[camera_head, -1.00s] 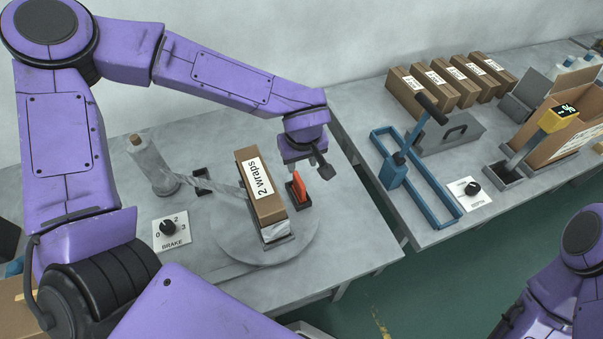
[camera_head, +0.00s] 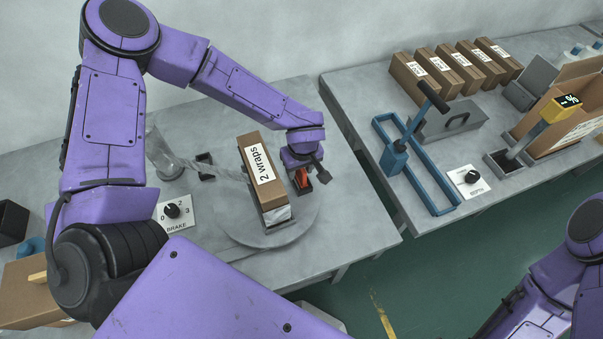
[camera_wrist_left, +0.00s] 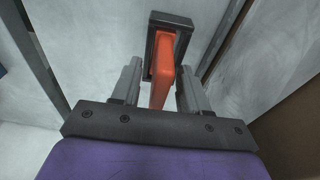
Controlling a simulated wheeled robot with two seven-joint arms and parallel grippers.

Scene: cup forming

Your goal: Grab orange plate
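The orange plate (camera_head: 302,180) stands in a small dark holder on the left table, just right of the box labelled "2 wraps" (camera_head: 262,172). In the left wrist view the orange plate (camera_wrist_left: 163,72) rises from its dark rectangular holder (camera_wrist_left: 175,20). My left gripper (camera_wrist_left: 158,85) is open, with one finger on each side of the plate. My right gripper is not visible.
The box stands on a round turntable (camera_head: 300,229) with wrap running from a roll (camera_head: 166,155). A brake knob panel (camera_head: 174,212) is at the front left. The right table holds a blue frame with a lever (camera_head: 440,203), a grey case (camera_head: 450,127) and several labelled boxes (camera_head: 415,80).

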